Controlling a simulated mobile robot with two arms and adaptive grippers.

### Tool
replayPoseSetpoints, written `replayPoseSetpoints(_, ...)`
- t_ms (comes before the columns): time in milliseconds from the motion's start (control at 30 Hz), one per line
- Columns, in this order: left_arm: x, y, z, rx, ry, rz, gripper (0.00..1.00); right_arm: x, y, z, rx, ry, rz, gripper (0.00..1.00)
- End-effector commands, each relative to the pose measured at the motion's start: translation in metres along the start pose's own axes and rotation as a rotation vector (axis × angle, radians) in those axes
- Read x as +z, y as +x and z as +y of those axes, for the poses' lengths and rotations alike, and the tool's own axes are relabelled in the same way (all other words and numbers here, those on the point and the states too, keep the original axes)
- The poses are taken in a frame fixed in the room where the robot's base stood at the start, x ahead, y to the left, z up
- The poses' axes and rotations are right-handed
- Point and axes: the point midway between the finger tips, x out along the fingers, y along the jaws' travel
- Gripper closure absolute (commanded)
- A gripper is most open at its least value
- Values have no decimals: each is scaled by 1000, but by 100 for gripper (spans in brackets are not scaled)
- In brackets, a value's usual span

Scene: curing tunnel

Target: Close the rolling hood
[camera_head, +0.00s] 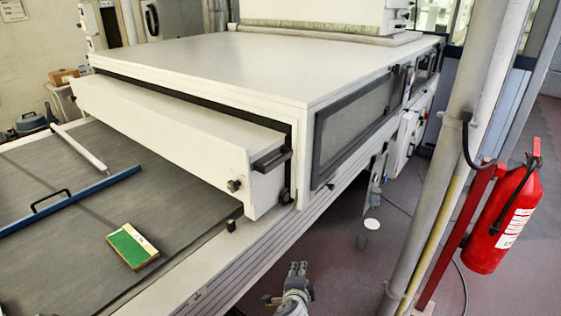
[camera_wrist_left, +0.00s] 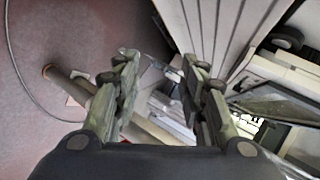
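The rolling hood (camera_head: 165,128) is a long white box section. It sticks out from the front opening of the large white tunnel housing (camera_head: 250,65), over the dark belt. A black handle (camera_head: 272,160) and a black knob (camera_head: 234,185) sit at its right end. My left gripper (camera_head: 297,268) is low at the bottom middle of the head view, outside the machine's side rail and apart from the hood and its handle. In the left wrist view its two fingers (camera_wrist_left: 162,80) are spread with nothing held between them. My right gripper does not show.
A green and white box (camera_head: 128,245) and a blue bar with a black handle (camera_head: 70,202) lie on the belt (camera_head: 60,255). A grey post (camera_head: 455,160) and a red extinguisher (camera_head: 503,220) stand at right.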

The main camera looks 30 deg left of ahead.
Motion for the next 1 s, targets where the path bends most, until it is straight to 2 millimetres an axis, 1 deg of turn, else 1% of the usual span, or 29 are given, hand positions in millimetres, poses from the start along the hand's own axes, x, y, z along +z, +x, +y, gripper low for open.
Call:
replayPoseSetpoints(33, -10, -8, -60, -103, 25, -13, 62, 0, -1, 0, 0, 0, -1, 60)
replayPoseSetpoints(67, -13, -15, -91, -159, 44, -27, 62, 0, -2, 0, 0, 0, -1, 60)
replayPoseSetpoints(100, -15, -26, -130, -231, 65, -50, 62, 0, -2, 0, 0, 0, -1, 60)
replayPoseSetpoints(167, -15, -44, -181, -326, 86, -89, 62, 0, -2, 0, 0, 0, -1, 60)
replayPoseSetpoints(200, -13, -57, -210, -380, 96, -116, 62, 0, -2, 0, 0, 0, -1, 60)
replayPoseSetpoints(300, -7, -85, -261, -481, 108, -175, 62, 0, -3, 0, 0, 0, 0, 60)
replayPoseSetpoints(400, -2, -102, -288, -533, 112, -211, 62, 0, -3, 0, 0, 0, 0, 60)
replayPoseSetpoints(467, 0, -107, -295, -548, 114, -223, 62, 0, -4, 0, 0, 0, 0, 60)
replayPoseSetpoints(533, 1, -106, -300, -554, 115, -227, 62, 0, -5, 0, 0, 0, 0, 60)
replayPoseSetpoints(667, 4, -94, -309, -553, 118, -227, 62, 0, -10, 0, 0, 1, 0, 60)
replayPoseSetpoints(1000, 14, -46, -339, -552, 116, -226, 62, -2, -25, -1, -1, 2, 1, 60)
